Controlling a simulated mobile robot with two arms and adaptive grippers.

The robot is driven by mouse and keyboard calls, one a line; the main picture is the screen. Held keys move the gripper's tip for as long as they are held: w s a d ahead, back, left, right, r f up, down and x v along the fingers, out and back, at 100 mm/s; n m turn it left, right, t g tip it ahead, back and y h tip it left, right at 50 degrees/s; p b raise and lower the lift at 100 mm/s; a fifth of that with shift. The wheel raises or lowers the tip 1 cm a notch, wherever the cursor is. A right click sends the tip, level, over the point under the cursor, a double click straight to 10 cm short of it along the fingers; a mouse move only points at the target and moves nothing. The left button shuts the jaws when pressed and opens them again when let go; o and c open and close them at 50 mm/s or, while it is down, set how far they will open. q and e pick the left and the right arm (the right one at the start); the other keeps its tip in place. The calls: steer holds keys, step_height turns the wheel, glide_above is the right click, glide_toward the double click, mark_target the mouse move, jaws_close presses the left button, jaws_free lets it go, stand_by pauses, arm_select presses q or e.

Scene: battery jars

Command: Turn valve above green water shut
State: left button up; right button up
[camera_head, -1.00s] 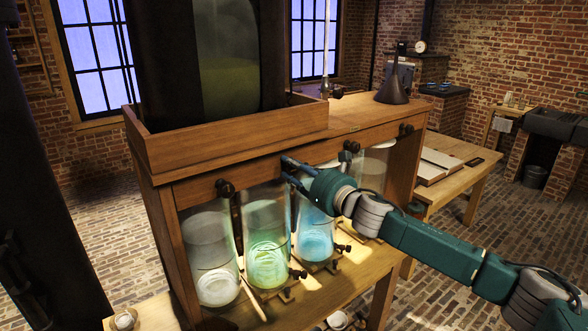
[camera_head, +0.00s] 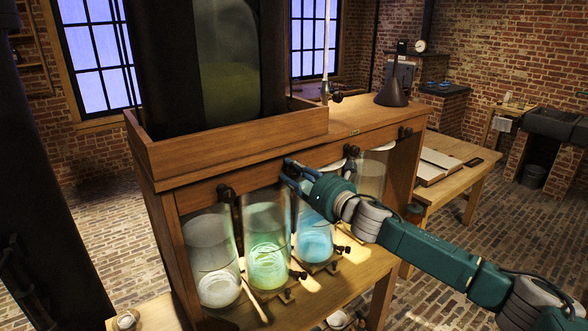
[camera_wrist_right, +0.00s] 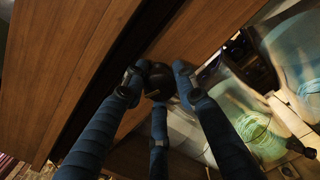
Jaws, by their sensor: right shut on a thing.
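Several glass jars stand in the wooden cabinet. The jar with green water (camera_head: 266,245) is second from the left, between a pale jar (camera_head: 212,258) and a jar with blue water (camera_head: 314,232). Dark valve knobs line the cabinet's front board above the jars. My right gripper (camera_head: 290,168) reaches the board over the green jar and covers the knob there. In the right wrist view, its blue fingers are shut on a dark round valve knob (camera_wrist_right: 158,82). The knob's exact turn is hard to tell. My left gripper is out of view.
Other knobs show on the board at left (camera_head: 225,192) and far right (camera_head: 405,132). Small fittings and sticks lie before the jars. A side table (camera_head: 470,178) with an open book stands to the right, beyond my right arm.

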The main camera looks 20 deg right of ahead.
steer(key=m, duration=0.2)
steer(key=m+p, duration=0.1)
steer(key=shift+s+a+f+m, duration=0.1)
steer(key=shift+a+f+m, duration=0.05)
steer(key=shift+f+m, duration=0.25)
steer(key=m+p, duration=0.2)
steer(key=m, duration=0.1)
steer(key=shift+r+m, duration=0.1)
steer(key=shift+m, duration=0.2)
steer(key=m+p, duration=0.1)
steer(key=m, duration=0.5)
steer(key=shift+a+p, duration=0.1)
steer(key=shift+p, duration=0.3)
steer(key=shift+m, duration=0.3)
steer(key=o, duration=0.9)
steer(key=shift+r, duration=0.1)
steer(key=shift+r, duration=0.1)
